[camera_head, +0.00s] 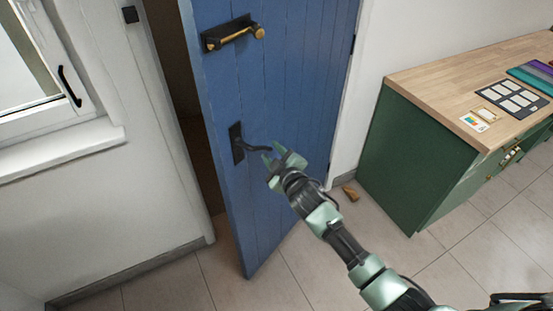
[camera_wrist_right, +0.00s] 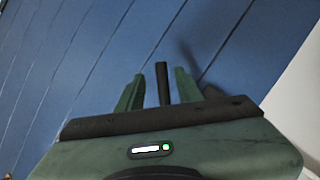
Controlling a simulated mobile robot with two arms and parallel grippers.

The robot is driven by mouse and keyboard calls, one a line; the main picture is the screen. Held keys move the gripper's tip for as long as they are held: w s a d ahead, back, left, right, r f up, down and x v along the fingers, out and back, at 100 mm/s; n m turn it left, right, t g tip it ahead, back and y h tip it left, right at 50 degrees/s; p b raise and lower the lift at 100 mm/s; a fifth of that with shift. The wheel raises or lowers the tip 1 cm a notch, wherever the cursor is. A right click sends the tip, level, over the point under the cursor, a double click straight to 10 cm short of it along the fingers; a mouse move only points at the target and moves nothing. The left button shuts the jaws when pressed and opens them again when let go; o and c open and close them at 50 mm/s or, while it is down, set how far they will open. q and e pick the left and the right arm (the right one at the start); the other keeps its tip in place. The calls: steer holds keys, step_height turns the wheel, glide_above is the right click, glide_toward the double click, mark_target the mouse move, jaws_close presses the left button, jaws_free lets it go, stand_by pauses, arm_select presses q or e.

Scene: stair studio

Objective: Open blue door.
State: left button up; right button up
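The blue plank door (camera_head: 275,105) stands ajar, with a dark gap along its left edge and its hinge side at the right. A black lever handle (camera_head: 238,146) sits on a plate near its left edge. My right gripper (camera_head: 273,153) is at the lever's free end. In the right wrist view the dark lever (camera_wrist_right: 163,84) lies between the two green fingers of my right gripper (camera_wrist_right: 158,88), with gaps showing at its sides. The fingers look open around it. I cannot tell whether either touches it. My left gripper is not in view.
A black and brass fixture (camera_head: 232,34) is higher on the door. A green cabinet (camera_head: 415,160) with a wooden top stands at the right. A small brown wedge (camera_head: 351,193) lies on the floor near the wall. A window (camera_head: 40,60) is at the left. Tiled floor before the door looks clear.

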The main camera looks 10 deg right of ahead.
steer(key=v, duration=0.6)
steer(key=shift+s+b, duration=0.25)
steer(key=shift+b, duration=0.1)
